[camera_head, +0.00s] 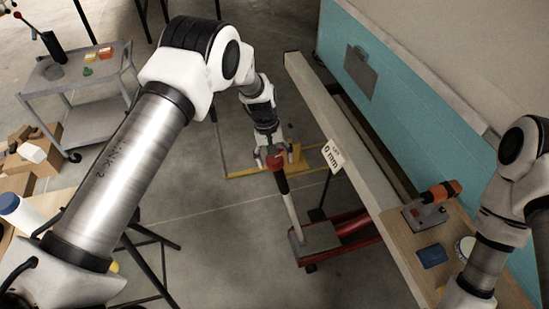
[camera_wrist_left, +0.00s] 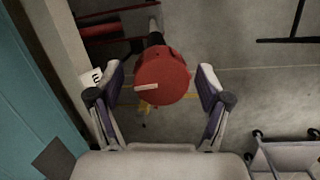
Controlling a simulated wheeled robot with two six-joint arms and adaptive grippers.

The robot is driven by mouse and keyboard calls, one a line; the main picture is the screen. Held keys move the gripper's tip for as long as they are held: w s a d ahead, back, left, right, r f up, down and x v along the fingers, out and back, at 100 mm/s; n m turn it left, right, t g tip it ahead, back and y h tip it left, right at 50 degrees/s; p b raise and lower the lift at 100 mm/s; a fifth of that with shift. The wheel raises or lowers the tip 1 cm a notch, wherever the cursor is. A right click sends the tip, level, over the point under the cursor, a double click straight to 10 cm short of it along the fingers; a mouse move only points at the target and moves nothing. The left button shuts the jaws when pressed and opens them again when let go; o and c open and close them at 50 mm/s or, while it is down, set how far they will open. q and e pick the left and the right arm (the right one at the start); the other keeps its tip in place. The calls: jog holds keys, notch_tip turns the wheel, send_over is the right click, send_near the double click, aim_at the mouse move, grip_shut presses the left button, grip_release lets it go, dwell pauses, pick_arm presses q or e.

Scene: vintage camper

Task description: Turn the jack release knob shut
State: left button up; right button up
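The jack release knob (camera_wrist_left: 162,76) is a round red knob with a pale line marked on its face, in the left wrist view. It sits at the top of the jack handle (camera_head: 290,208), which rises at a slant from the red floor jack (camera_head: 340,234). My left gripper (camera_wrist_left: 159,88) is open, with its fingers on either side of the knob and visible gaps between. In the head view my left gripper (camera_head: 270,156) is at the handle's top and partly covers the red knob. My right arm stands at the right edge; its gripper is not visible.
A teal camper side (camera_head: 395,95) with a pale beam (camera_head: 345,140) stands right of the jack. A white "0 mm" card (camera_head: 333,156) is on the beam. A wooden board (camera_head: 425,245) holds an orange-handled tool (camera_head: 432,204). A grey cart (camera_head: 82,85) stands at the left.

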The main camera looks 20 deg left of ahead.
pick_arm(q)
jog(key=v, duration=1.2)
jog(key=shift+f, duration=0.1)
